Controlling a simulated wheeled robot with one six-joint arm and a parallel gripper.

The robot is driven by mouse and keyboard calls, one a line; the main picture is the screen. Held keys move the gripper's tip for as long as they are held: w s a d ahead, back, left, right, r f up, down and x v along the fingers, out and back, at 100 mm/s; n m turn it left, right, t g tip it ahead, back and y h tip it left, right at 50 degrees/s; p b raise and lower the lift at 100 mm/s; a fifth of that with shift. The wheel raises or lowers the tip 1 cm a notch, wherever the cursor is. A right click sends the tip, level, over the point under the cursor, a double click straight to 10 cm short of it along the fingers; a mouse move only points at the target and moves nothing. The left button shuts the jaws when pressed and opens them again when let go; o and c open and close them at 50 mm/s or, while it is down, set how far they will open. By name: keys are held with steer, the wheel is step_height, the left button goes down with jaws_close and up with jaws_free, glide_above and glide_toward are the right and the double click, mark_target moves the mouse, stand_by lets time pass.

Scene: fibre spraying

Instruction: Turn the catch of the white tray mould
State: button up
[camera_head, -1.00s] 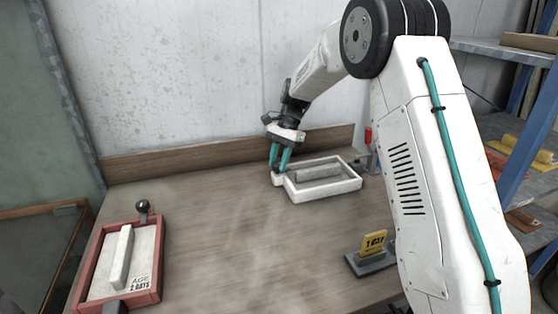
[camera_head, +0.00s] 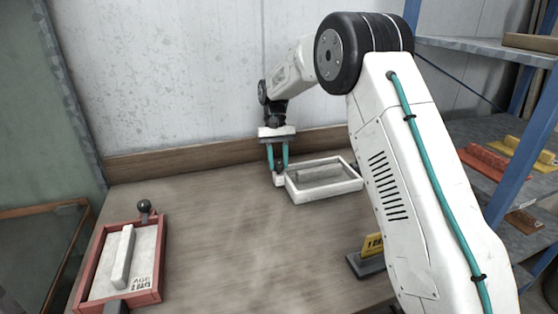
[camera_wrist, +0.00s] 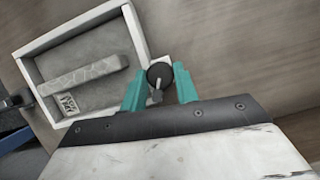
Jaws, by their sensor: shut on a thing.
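The white tray mould (camera_head: 325,192) lies on the bench with a grey slab inside it; it also shows at the upper left of the wrist view (camera_wrist: 38,80). Its catch, a dark round knob (camera_wrist: 160,74) on a white block, stands at the mould's corner. My gripper (camera_head: 278,166) points down at that corner, its teal fingers on either side of the knob and shut on it. In the wrist view my gripper (camera_wrist: 160,84) has the knob between its fingertips. The lower part of the catch is partly hidden.
A red mould (camera_head: 158,262) with a slab marked "AGE 2 DAYS" and a dark knob lies at the left of the bench. A yellow sign (camera_head: 374,245) on a dark base stands near the front, partly behind my arm. Shelves stand at the right. The bench middle is clear.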

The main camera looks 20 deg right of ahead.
steer(key=n+h, duration=0.2)
steer(key=n, duration=0.3)
steer(key=shift+a+n, duration=0.15)
steer(key=shift+n, duration=0.15)
steer(key=shift+t, duration=0.3)
steer(key=o, duration=1)
steer(key=shift+c, duration=0.2)
steer(key=v, duration=0.8)
steer(key=shift+f, duration=0.1)
